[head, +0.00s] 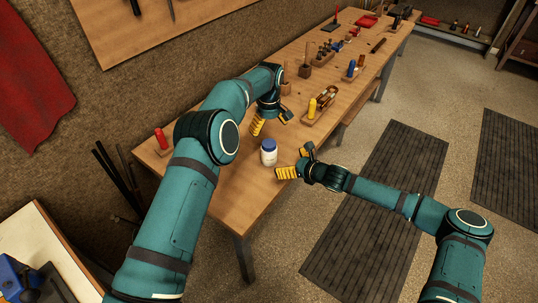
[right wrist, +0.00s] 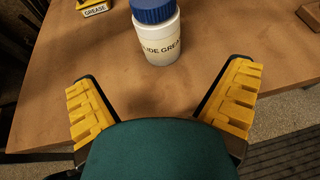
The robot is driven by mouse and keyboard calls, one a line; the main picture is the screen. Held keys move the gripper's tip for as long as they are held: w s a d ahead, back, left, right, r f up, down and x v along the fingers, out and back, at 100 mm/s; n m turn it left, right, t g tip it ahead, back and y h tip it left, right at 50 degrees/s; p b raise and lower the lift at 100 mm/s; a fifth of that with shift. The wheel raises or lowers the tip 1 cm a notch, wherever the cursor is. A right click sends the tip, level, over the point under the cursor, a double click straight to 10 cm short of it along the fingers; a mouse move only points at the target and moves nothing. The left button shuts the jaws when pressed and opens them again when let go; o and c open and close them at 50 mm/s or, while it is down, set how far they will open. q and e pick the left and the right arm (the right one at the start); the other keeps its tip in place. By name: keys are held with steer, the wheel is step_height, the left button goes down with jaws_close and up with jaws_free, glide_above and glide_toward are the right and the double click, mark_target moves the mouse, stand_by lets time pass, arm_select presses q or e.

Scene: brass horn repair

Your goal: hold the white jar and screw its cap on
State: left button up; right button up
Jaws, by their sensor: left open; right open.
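The white jar (head: 268,157) stands upright on the wooden bench near its front edge. Its blue cap (head: 268,144) sits on top; how far it is threaded I cannot tell. In the right wrist view, the jar (right wrist: 158,45) with its dark lettering and the cap (right wrist: 152,10) are ahead of the fingers, apart from them. My right gripper (head: 294,163) is open and empty, just right of the jar. My left gripper (head: 272,124) is open and empty, above and behind the jar, not touching it.
A yellow item labelled GREASE (right wrist: 96,8) lies beyond the jar in the right wrist view. A tray with a yellow-handled tool (head: 312,107) and several other tools stand further along the bench. A red-handled tool (head: 161,138) is at the left end.

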mark_target(269, 143)
steer(key=x, duration=1)
steer(key=shift+a, duration=0.1)
jaws_close()
arm_select(q)
steer(key=n, duration=0.4)
arm_select(e)
steer(key=shift+r, duration=0.1)
arm_select(q)
steer(key=n, duration=0.5)
steer(key=shift+f, duration=4)
